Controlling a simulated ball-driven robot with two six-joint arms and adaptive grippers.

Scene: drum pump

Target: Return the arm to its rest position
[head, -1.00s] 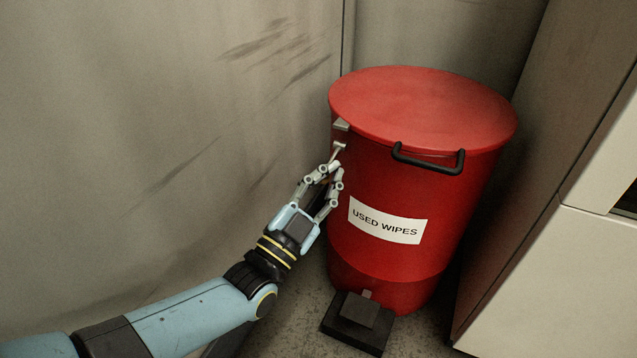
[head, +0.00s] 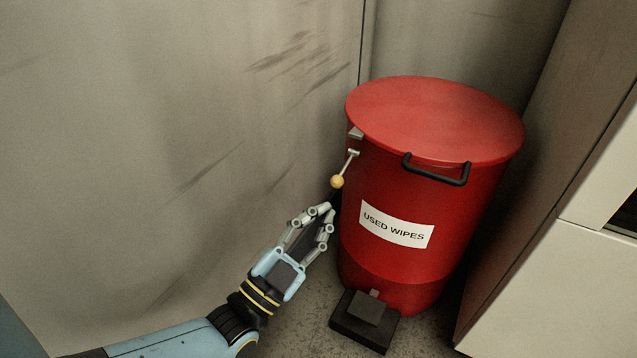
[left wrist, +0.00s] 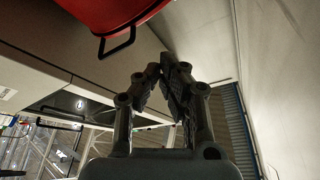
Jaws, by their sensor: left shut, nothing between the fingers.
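My left gripper (head: 325,210) is in the lower middle of the head view, just left of the red drum, with its fingers together and nothing between them. In the left wrist view its fingers (left wrist: 165,72) point up the picture and meet. Past its fingertips, a small lever with a yellow ball knob (head: 337,182) sticks out from the drum's upper left side. The gripper is close to the knob; I cannot tell whether they touch. My right gripper is in neither view.
The red drum (head: 385,268), labelled "USED WIPES", has its lid (head: 435,118) down, a black handle (head: 437,178) and a black pedal (head: 365,320) at its foot. A grey wall (head: 150,130) is on the left. A pale cabinet (head: 560,290) stands on the right.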

